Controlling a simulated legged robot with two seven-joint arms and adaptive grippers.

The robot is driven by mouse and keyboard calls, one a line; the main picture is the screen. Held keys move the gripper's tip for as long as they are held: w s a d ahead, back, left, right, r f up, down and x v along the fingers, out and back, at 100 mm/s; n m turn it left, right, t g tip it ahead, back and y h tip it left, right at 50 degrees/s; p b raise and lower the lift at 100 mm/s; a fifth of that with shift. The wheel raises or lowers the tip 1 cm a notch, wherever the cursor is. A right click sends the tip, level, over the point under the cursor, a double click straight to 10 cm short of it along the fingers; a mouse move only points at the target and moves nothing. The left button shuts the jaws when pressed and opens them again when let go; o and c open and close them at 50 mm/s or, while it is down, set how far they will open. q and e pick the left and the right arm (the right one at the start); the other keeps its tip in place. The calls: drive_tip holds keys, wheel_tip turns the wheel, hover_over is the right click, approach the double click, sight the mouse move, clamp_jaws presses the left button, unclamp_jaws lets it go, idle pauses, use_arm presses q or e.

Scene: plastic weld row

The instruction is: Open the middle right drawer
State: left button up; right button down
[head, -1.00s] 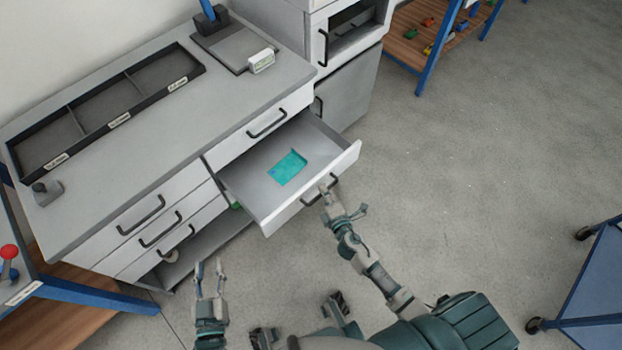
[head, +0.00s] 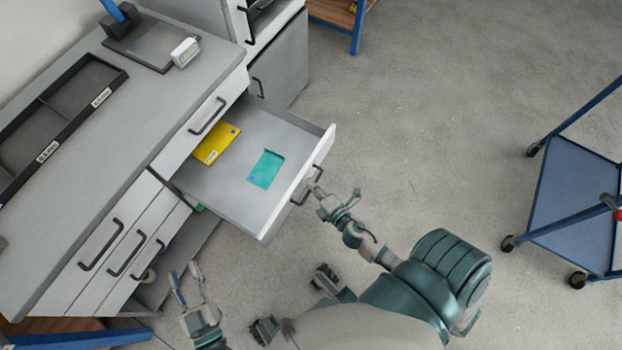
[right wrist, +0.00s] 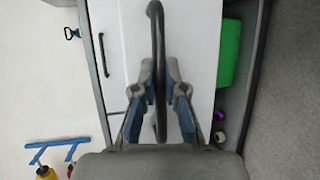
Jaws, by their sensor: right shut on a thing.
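The middle right drawer (head: 222,178) is pulled well out of the grey cabinet in the head view. A teal packet (head: 266,169) and a yellow packet (head: 216,144) lie inside it. My right gripper (head: 316,190) is at the drawer's front, shut on its dark bar handle (head: 303,193). In the right wrist view the blue-padded fingers (right wrist: 160,105) are on either side of the handle (right wrist: 158,50). My left gripper (head: 186,285) is open and empty, over the floor in front of the cabinet's left drawers.
The worktop (head: 140,130) carries a black divided tray (head: 62,135) and a scale (head: 145,46). Closed left drawers (head: 105,255) face the floor. A blue cart (head: 575,195) stands at the right. The floor between is clear.

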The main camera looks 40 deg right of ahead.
drive_tip(key=shift+s+a+f, duration=0.1)
drive_tip(key=shift+s+f, duration=0.05)
drive_tip(key=shift+f, duration=0.15)
drive_tip(key=c, duration=1.3)
unclamp_jaws()
drive_tip(key=shift+o, duration=0.5)
drive_tip(key=shift+r, duration=0.1)
drive_tip(key=shift+s+r, duration=0.1)
drive_tip(key=shift+s, duration=0.1)
drive_tip(key=s+r, duration=0.2)
drive_tip(key=s, duration=0.9)
drive_tip(key=shift+a, duration=0.3)
